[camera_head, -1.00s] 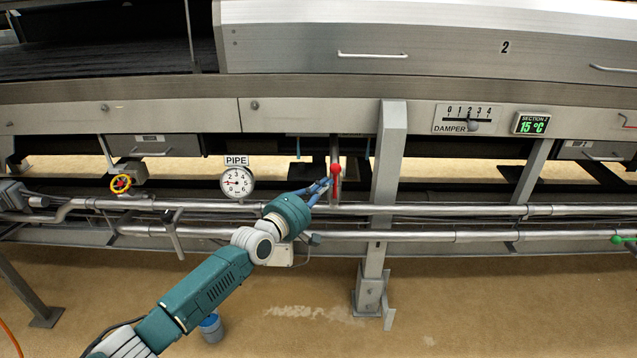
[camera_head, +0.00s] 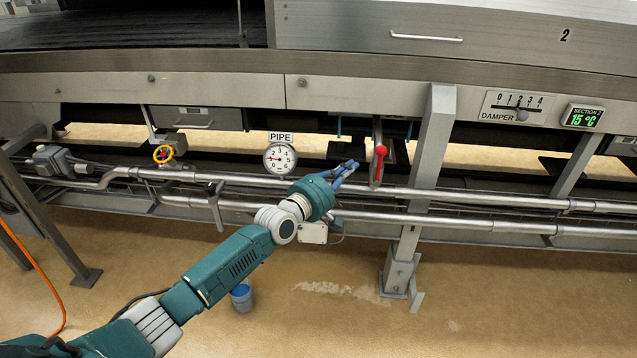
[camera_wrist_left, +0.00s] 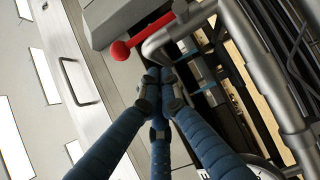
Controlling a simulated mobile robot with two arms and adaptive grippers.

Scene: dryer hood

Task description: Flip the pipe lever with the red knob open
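The pipe lever with the red knob (camera_head: 381,150) stands upright on the pipework beneath the dryer hood, just left of a metal post. Its red knob and arm also show at the top of the left wrist view (camera_wrist_left: 121,51). My left gripper (camera_head: 349,167) is to the left of the lever and a little below its knob, with a gap between them. In the left wrist view its blue fingers (camera_wrist_left: 161,88) come together at the tips with nothing held. The knob lies beyond the fingertips there, apart from them. My right gripper is out of view.
A round PIPE gauge (camera_head: 280,158) is left of the lever. The metal post (camera_head: 428,160) stands close on the lever's right. Horizontal pipes (camera_head: 480,195) run below.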

